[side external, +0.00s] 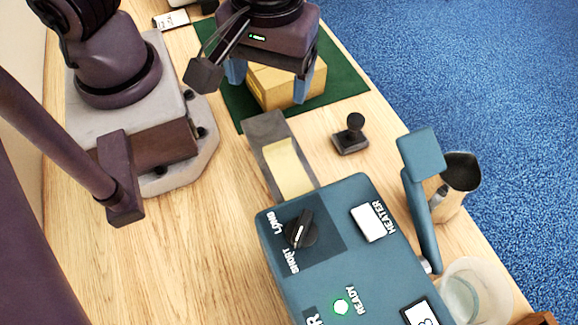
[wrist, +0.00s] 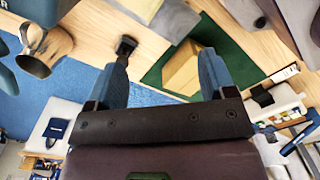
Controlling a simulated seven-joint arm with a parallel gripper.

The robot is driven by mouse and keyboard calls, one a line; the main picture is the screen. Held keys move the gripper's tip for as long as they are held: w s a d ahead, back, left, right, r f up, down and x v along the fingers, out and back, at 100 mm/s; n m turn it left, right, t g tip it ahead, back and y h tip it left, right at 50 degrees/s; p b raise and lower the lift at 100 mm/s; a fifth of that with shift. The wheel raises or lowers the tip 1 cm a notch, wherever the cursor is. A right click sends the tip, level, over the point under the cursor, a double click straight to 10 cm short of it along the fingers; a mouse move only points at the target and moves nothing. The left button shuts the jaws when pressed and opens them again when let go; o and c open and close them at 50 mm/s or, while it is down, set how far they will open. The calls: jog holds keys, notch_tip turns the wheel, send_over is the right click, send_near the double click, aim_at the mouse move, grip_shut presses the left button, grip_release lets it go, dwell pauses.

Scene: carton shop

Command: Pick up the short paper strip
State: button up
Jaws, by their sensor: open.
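The short paper strip (side external: 289,170) is cream-coloured and lies flat on a grey plate (side external: 264,128) at the machine's edge. A pale strip (wrist: 143,7) on that plate also shows at the top of the wrist view, partly cut off. My gripper (side external: 268,92) is open, with its blue fingers apart, over the green mat, away from the strip. A closed tan carton (side external: 287,82) shows between and behind the fingers; it also shows past the fingertips in the wrist view (wrist: 182,66). I cannot tell whether they touch it.
The blue machine (side external: 330,255) has a dial, a white heater switch, a lit green ready light and a raised lever (side external: 423,195). A dark stamp (side external: 351,136) stands near the mat (side external: 345,85).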

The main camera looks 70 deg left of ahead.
jog(key=n, duration=0.9)
send_over(277, 150)
jog(key=f, duration=0.8)
jog(key=shift+w+d+f, duration=0.15)
jog(key=shift+w+f, duration=0.05)
jog(key=shift+w, duration=0.05)
jog(key=shift+s+f, duration=0.2)
jog(key=shift+f, duration=2.4)
jog(key=c, duration=0.8)
